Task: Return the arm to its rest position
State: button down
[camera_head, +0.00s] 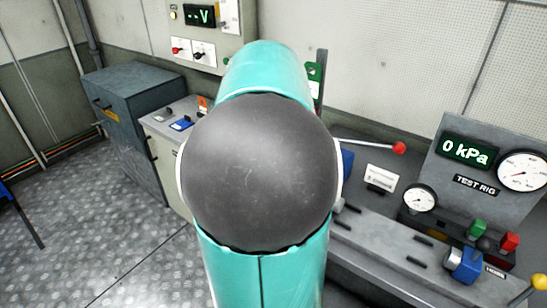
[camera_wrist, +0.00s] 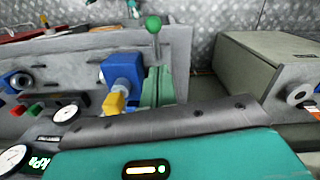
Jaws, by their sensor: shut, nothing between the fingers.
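My arm fills the middle of the head view, with teal links and a large dark round joint cap; its fingers are hidden there. In the wrist view a teal housing with a lit strip and a dark grey edge, apparently mine, crosses the bottom.
The test rig (camera_head: 475,150) stands at right with gauges, buttons and a blue valve (camera_head: 463,265). A red-knobbed lever (camera_head: 398,148) sticks out behind my arm. A grey cabinet (camera_head: 130,115) and wall panel (camera_head: 205,25) are at left. Floor (camera_head: 80,235) at lower left is mostly clear.

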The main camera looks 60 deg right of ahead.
jog(key=shift+a+r, duration=0.1)
jog(key=shift+r, duration=0.15)
jog(key=w+a+n+t, duration=0.2)
jog(key=w+a+n, duration=0.25)
jog(key=a, duration=0.55)
jog(key=w+a+n+t, duration=0.1)
jog(key=w+a+n, duration=0.35)
jog(key=a, duration=0.55)
jog(key=s+a+f+n+t, duration=0.1)
jog(key=a+n, duration=0.3)
jog(key=a, duration=0.5)
jog(key=s+a+f+n+t, duration=0.1)
jog(key=a+n, duration=0.4)
jog(key=a, duration=0.5)
jog(key=shift+s+f+t, duration=0.4)
jog(key=shift+f, duration=0.15)
